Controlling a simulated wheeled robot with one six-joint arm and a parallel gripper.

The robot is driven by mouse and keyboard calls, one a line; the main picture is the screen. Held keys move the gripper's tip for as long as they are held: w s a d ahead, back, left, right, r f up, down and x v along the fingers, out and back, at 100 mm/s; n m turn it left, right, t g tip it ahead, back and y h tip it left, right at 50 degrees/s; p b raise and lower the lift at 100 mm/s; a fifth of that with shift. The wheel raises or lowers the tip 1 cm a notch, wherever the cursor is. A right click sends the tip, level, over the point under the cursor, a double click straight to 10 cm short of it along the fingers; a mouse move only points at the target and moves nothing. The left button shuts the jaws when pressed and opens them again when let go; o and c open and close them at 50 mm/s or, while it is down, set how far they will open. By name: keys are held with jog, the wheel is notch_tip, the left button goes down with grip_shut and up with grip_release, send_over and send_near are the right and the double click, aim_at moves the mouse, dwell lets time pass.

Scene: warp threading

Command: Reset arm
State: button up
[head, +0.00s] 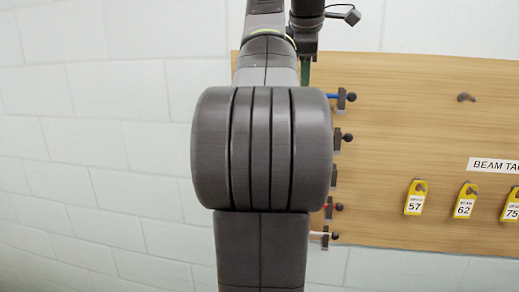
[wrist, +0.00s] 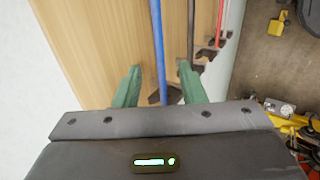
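My gripper (wrist: 159,66) is open in the wrist view, with its two green fingers spread apart. A blue rod (wrist: 158,35) runs between the fingers with a gap on both sides. A black rod (wrist: 185,28) and a red rod (wrist: 219,20) lie to its right. In the head view my arm fills the middle, and a green finger of my gripper (head: 305,74) shows at the top, in front of the board. The blue rod's end (head: 332,96) shows just below it. Much of the rod row is hidden behind my arm.
A wooden board (head: 420,110) hangs on the white block wall (head: 100,120). It carries several black-knobbed holders, a beam label (head: 492,165) and yellow tags (head: 415,198). The wrist view shows grey floor and yellow-and-black equipment (wrist: 295,125) at right.

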jog(key=x, duration=0.6)
jog(key=shift+w+r, duration=0.1)
jog(key=shift+r, duration=0.05)
